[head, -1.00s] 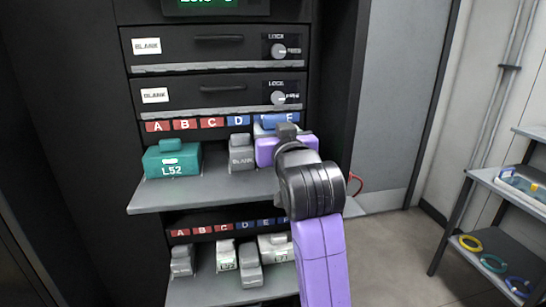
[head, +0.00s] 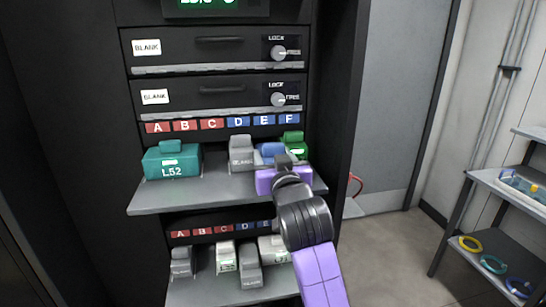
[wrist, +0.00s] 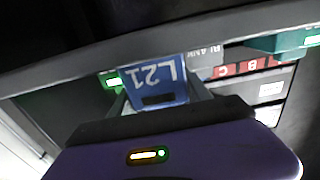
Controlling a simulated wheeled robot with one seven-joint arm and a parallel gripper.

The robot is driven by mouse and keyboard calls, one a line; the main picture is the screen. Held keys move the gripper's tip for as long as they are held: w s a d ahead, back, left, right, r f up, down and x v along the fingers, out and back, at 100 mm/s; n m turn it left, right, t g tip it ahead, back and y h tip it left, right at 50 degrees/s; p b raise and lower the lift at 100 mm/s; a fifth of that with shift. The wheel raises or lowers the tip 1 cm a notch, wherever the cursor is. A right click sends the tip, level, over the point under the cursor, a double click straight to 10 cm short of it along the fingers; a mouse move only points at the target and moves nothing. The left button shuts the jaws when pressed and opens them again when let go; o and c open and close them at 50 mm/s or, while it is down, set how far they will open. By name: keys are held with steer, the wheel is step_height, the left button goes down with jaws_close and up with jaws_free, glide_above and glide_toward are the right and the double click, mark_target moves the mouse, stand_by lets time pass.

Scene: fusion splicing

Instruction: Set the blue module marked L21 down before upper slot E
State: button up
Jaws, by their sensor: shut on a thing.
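The blue module marked L21 (head: 268,149) is at the upper shelf, below the blue E label (head: 264,119). It stands between a grey blank module (head: 241,153) on its left and a green module (head: 293,144) on its right. My gripper (head: 280,163), with a purple body, is shut on the blue module from the front and hides its lower part. In the wrist view the module (wrist: 154,84) sits between the fingers, its L21 label upside down. I cannot tell whether its underside touches the shelf.
The grey upper shelf (head: 215,192) also carries a teal L52 module (head: 172,162) at the left. A lower shelf (head: 215,291) holds several grey modules. Two closed BLANK drawers are above. A side rack (head: 490,175) stands at the right.

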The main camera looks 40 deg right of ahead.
steer(key=shift+f, duration=0.1)
steer(key=o, duration=1.6)
steer(key=v, duration=1.2)
